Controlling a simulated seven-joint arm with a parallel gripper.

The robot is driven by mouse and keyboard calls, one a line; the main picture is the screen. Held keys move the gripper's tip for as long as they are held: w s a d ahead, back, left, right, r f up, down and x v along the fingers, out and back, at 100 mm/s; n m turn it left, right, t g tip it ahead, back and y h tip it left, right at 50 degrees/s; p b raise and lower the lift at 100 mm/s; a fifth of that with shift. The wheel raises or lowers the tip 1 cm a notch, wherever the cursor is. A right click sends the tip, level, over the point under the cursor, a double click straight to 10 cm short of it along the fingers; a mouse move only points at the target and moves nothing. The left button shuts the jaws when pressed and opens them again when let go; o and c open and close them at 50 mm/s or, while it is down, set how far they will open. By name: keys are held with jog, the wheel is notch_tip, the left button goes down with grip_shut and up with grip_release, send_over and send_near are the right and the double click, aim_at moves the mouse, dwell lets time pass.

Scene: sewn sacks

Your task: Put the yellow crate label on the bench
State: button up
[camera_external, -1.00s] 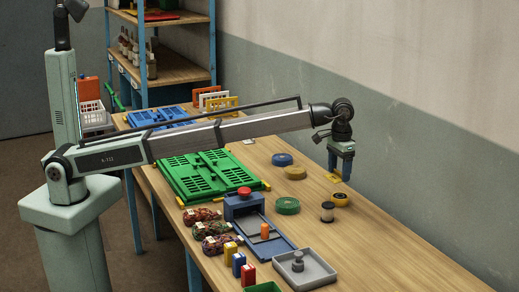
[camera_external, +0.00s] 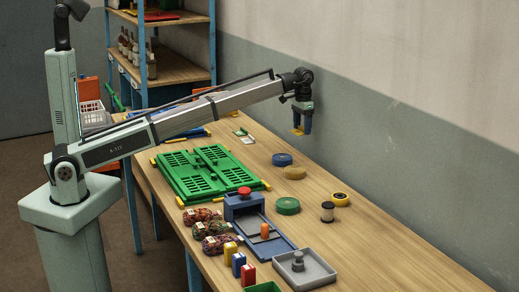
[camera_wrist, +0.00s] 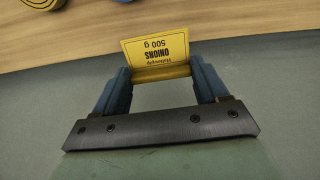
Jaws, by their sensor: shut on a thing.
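In the external view my gripper (camera_external: 302,120) points down and holds the label (camera_external: 298,132), which shows as a small yellow patch under the fingers. The label is raised above the wooden bench (camera_external: 385,240), near its wall side.
A green folded crate (camera_external: 208,172) lies on the bench. Blue (camera_external: 282,159), tan (camera_external: 295,173) and green (camera_external: 288,205) discs, a yellow roll (camera_external: 340,199) and a dark spool (camera_external: 327,211) stand nearby. A grey tray (camera_external: 304,271) is at the front. The right side is bare.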

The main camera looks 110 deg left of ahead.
jog(key=s+a, duration=1.4)
jog(key=s, duration=0.4)
send_over(234, 126)
jog(key=f, duration=0.1)
jog(key=shift+f, duration=4.45)
jog(key=shift+f, duration=0.2)
jog(key=o, duration=1)
notch_tip(234, 126, up, 12)
jog(key=shift+r, duration=0.2)
